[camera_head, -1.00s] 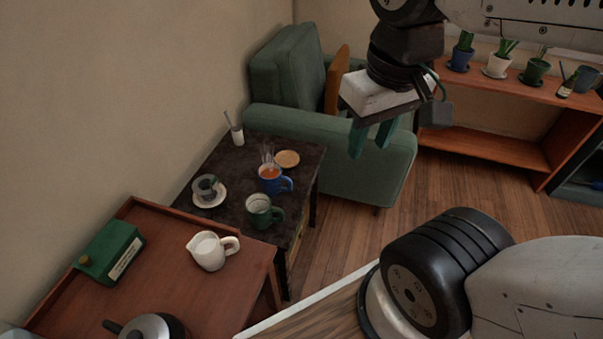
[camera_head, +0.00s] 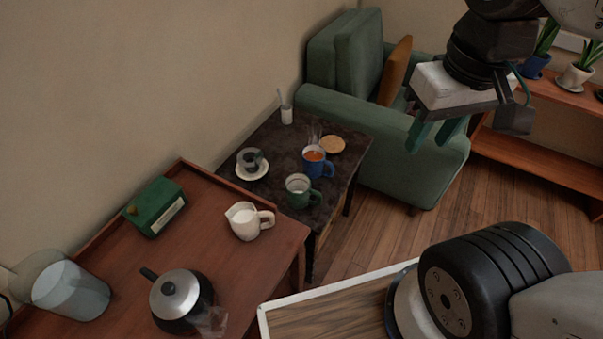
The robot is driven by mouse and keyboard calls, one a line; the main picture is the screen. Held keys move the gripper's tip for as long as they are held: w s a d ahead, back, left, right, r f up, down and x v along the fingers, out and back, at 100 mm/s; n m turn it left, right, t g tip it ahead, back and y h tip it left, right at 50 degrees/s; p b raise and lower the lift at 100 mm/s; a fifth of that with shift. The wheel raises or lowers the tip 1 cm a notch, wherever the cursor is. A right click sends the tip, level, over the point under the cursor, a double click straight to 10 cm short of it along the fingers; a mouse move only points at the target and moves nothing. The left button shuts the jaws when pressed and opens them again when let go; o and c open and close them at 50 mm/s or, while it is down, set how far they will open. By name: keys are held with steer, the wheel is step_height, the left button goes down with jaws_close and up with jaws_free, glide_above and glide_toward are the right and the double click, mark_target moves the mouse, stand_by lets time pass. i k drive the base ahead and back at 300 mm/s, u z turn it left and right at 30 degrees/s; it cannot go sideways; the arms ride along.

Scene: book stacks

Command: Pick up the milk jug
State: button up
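The milk jug (camera_head: 247,222) is a small white jug with milk in it. It stands upright near the right edge of a reddish-brown wooden table (camera_head: 221,265), its spout to the left and its handle to the right. My gripper (camera_head: 438,132) hangs at the upper right, in front of the green armchair in the picture. Its two green fingers point down, with a gap between them and nothing held. It is well apart from the jug.
A dark kettle (camera_head: 181,301), a green box (camera_head: 157,206) and a clear container of water (camera_head: 71,290) share the jug's table. A dark side table (camera_head: 285,147) behind holds a blue mug (camera_head: 317,163), a green mug (camera_head: 300,190) and a cup on a saucer. The armchair (camera_head: 338,65) stands beyond.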

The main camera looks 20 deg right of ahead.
mark_target(244, 219)
steer(key=k, duration=0.5)
steer(key=z, duration=1.55)
steer(key=i, duration=1.2)
steer(key=u, duration=2.5)
